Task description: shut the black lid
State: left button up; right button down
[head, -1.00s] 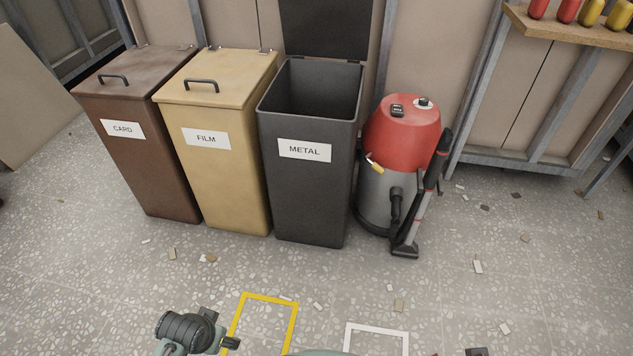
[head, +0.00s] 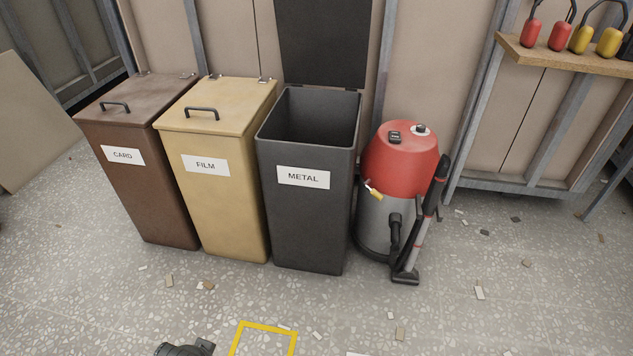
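The black lid (head: 323,42) stands open, upright behind the black bin (head: 303,225) labelled METAL, and its top runs out of the picture. It is hinged at the bin's back rim, and the bin's mouth is uncovered with a dark inside. A dark rounded part of my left arm (head: 184,350) shows at the bottom edge, well in front of the bins. Its fingers are not visible. My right gripper is out of view.
A closed tan FILM bin (head: 219,165) and a closed brown CARD bin (head: 137,170) stand left of the black bin. A red and grey vacuum (head: 400,200) stands close on its right. Small scraps lie on the floor, which is otherwise open in front.

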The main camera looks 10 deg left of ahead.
aim_at(322, 42)
jog(key=i+l, duration=0.2)
jog(key=i, duration=0.25)
jog(key=i+l, duration=0.2)
jog(key=i, duration=0.25)
